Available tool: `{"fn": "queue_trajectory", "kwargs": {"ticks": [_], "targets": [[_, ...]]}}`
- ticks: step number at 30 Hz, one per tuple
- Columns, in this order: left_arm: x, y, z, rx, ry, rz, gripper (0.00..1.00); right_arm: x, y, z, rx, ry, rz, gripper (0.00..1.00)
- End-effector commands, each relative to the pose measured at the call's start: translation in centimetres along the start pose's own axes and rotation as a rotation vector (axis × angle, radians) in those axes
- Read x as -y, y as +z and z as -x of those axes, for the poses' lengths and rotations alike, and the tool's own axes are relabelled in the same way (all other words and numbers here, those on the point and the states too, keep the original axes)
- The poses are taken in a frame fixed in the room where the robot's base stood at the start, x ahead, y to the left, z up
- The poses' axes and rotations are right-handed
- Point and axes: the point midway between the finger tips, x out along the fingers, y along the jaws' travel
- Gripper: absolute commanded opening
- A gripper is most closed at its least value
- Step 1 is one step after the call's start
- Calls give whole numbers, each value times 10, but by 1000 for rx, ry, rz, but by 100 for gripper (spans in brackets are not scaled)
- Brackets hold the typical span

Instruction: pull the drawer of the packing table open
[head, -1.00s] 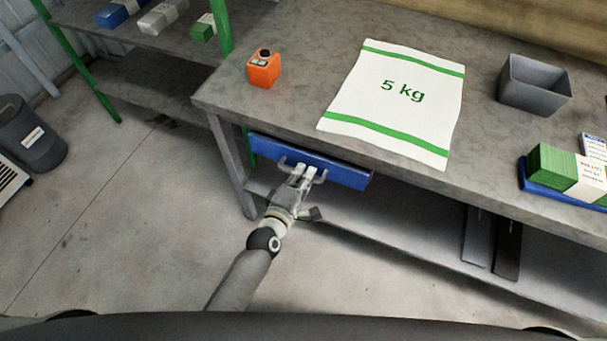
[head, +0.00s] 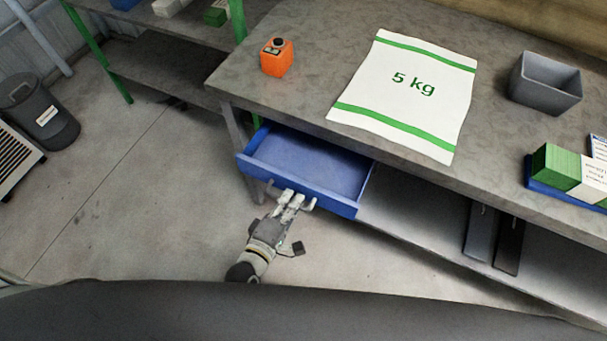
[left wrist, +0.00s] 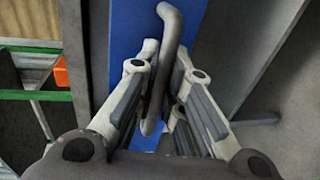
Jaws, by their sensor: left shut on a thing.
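The blue drawer (head: 310,168) of the packing table (head: 300,85) stands well out from under the tabletop, and its empty inside shows. My left gripper (head: 293,199) is at the drawer's front, shut on the grey bar handle. In the left wrist view the handle (left wrist: 170,30) runs between the two fingers of my left gripper (left wrist: 158,90), against the blue drawer front (left wrist: 128,30). My right gripper is not in view.
On the tabletop are an orange device (head: 277,58), a white sack marked 5 kg (head: 405,95), a grey bin (head: 545,85) and a green-and-white stack (head: 562,168). A dark waste bin (head: 40,112) stands at left. The floor before the drawer is clear.

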Motion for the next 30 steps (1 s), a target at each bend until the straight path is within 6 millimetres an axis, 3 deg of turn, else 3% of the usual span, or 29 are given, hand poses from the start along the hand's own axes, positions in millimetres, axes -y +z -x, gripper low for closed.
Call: {"fn": "queue_trajectory", "kwargs": {"ticks": [1,6,12,27,28,30], "targets": [[4,0,16,3,-6,-3,0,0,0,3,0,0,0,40],[12,0,54,2,-4,-1,0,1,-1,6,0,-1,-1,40],[17,0,80,1,-2,0,0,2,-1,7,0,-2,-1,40],[19,0,89,-1,1,0,0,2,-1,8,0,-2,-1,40],[19,0,89,-1,1,0,12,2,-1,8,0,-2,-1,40],[19,0,89,-1,1,0,21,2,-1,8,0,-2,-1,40]]}}
